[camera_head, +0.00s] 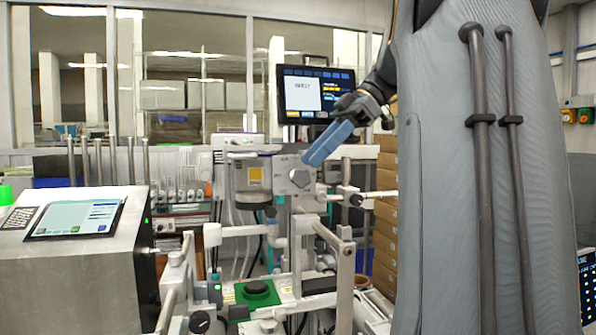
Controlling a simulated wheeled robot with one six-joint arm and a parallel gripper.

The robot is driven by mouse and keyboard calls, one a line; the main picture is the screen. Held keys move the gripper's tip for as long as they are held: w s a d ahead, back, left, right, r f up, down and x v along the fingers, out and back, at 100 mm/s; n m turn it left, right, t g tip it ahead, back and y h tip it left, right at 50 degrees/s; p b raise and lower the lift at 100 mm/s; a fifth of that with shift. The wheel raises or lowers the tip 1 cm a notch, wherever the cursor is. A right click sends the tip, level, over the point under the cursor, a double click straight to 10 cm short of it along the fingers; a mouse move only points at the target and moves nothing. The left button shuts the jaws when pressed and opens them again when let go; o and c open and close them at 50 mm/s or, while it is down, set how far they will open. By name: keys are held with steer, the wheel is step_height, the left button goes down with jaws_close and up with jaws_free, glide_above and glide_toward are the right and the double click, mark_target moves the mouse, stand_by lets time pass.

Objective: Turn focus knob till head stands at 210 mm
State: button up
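The machine's grey head (252,178), with a yellow label and a dark round underside, hangs from its mount left of centre. A pale knob-like part (300,177) with a dark centre is on the right side of the head's mount; it looks like the focus knob. My gripper (312,161) reaches down-left from my dark wrist, its blue-grey fingers beside the upper right of that part. The fingers overlap in this view, so I cannot tell their gap or whether they touch it. No height scale is readable.
A monitor (318,92) stands behind my wrist. A grey console with a tablet-like screen (77,219) is at the left. A green pad (246,299) with a black round piece lies below the head. Rails and posts crowd the lower middle. Stacked brown boxes (384,235) stand behind.

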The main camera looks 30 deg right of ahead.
mark_target(302, 171)
steer(key=shift+x, duration=2.55)
jaws_close()
